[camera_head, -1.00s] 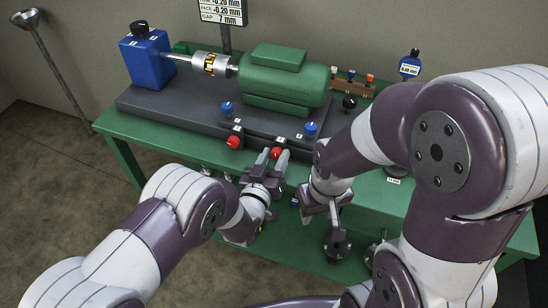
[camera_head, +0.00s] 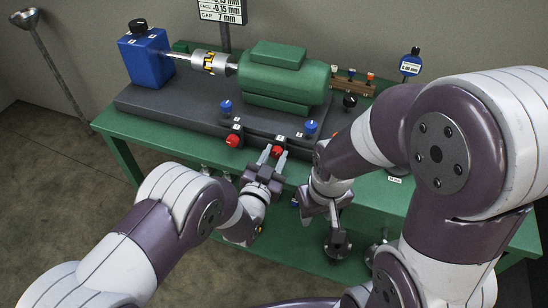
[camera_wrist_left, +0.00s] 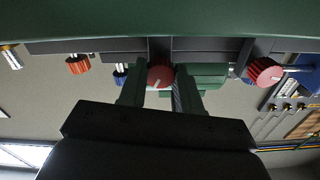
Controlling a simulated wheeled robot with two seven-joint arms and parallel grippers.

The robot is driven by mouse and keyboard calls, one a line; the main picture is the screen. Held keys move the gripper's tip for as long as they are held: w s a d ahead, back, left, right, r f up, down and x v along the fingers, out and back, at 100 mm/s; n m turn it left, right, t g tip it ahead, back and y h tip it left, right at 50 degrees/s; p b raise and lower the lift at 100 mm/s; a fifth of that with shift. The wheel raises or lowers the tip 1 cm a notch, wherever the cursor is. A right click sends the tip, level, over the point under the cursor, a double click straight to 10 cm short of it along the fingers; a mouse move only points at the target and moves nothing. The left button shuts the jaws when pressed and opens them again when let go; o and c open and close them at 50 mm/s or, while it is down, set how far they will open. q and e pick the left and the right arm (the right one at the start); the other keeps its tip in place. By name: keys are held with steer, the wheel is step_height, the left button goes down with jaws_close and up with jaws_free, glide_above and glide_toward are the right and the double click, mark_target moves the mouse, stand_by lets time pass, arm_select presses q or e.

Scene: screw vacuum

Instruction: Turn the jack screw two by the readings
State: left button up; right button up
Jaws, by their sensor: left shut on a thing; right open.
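A red knob (camera_head: 277,151) at the front edge of the dark base is held between the fingers of my left gripper (camera_head: 271,155). In the left wrist view the knob (camera_wrist_left: 160,76), with a white mark, sits between the two fingers. Its number is too small to read. A second red knob (camera_head: 233,141) is to its left, untouched. The readout sign (camera_head: 222,10) shows a face reading of -0.15 mm and a gap of 7 mm; its top line is partly cut off. My right gripper (camera_head: 322,212) is open, away from the knobs, lower right of the left one.
A green motor (camera_head: 285,75) and a blue box (camera_head: 148,58) joined by a silver coupling stand on the dark base (camera_head: 150,103). Blue knobs (camera_head: 226,107) (camera_head: 310,128) stand along its front. A dial gauge (camera_head: 410,64) stands at the right. My right arm covers the bench's right side.

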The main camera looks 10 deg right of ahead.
arm_select(q)
steer(key=m+b, duration=0.1)
steer(key=m, duration=0.6)
steer(key=shift+f, duration=0.1)
steer(key=m+b, duration=0.1)
steer(key=m, duration=0.5)
steer(key=shift+m, duration=0.4)
steer(key=m, duration=0.6)
steer(key=shift+f, duration=0.1)
steer(key=m, duration=0.6)
steer(key=shift+m+b, duration=0.3)
steer(key=shift+b, duration=0.1)
steer(key=o, duration=1.1)
steer(key=shift+c, duration=0.2)
steer(key=shift+s, duration=0.15)
